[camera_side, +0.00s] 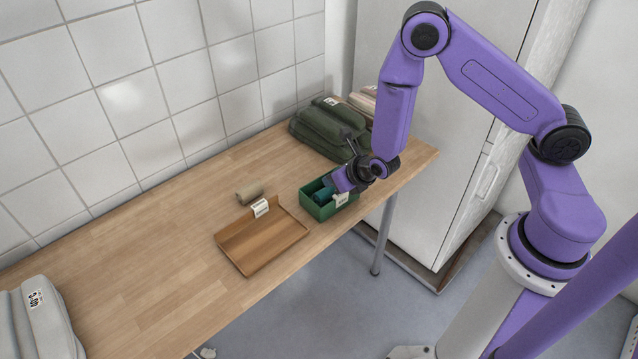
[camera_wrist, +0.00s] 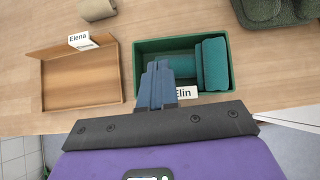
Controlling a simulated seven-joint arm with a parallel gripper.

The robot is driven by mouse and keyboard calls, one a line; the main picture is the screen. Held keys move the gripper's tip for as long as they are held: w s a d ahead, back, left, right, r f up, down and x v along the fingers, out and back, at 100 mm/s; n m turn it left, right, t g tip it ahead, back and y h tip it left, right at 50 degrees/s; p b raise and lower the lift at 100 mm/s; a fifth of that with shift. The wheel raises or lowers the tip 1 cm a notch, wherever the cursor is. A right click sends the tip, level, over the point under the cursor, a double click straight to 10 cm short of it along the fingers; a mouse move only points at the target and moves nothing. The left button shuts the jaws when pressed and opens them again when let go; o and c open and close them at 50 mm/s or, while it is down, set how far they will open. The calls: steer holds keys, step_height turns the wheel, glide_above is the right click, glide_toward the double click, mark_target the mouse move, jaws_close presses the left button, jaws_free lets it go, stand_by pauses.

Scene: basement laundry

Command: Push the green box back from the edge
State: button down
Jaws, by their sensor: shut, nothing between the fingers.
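The green box (camera_side: 317,214) stands on the wooden table at its front edge, near the right end. It is open-topped and carries a white label reading "Elin" in the wrist view. A teal roll and a teal folded piece (camera_wrist: 215,64) lie inside it. The box also shows in the wrist view (camera_wrist: 150,45). My gripper (camera_wrist: 158,68) is shut and empty. Its fingertips overlap the left part of the box in the wrist view, at or over its inside. I cannot tell whether they touch it. My gripper hides part of the box's near side.
A brown tray (camera_side: 262,244) labelled "Elena" sits just left of the box. A beige roll (camera_side: 249,192) lies behind the tray. Dark green folded bundles (camera_side: 322,132) lie behind the box. Grey bundles (camera_side: 40,320) lie at the far left. The table (camera_side: 150,260) is clear between.

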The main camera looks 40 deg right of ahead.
steer(key=shift+x, duration=3.4)
steer(key=w, duration=0.9)
steer(key=shift+w, duration=0.2)
steer(key=v, duration=1)
step_height(320, 180, up, 9)
steer(key=m+t+h, duration=0.1)
steer(key=m+h, duration=0.1)
steer(key=m, duration=0.4)
glide_above(311, 185)
steer(key=s, duration=0.3)
steer(key=s+d+r+m+g+h, duration=0.1)
steer(key=s+r+m+h, duration=0.1)
steer(key=s+r+m, duration=0.45)
steer(key=s+a+r+m+g+y, duration=0.1)
steer(key=s+m+g, duration=0.3)
steer(key=s, duration=0.9)
steer(key=s+r+m+g+y, duration=0.3)
steer(key=s+m, duration=0.4)
steer(key=s, duration=0.7)
steer(key=shift+s+a+r+g, duration=0.15)
steer(key=shift+s+a+g, duration=0.2)
steer(key=shift+g, duration=0.55)
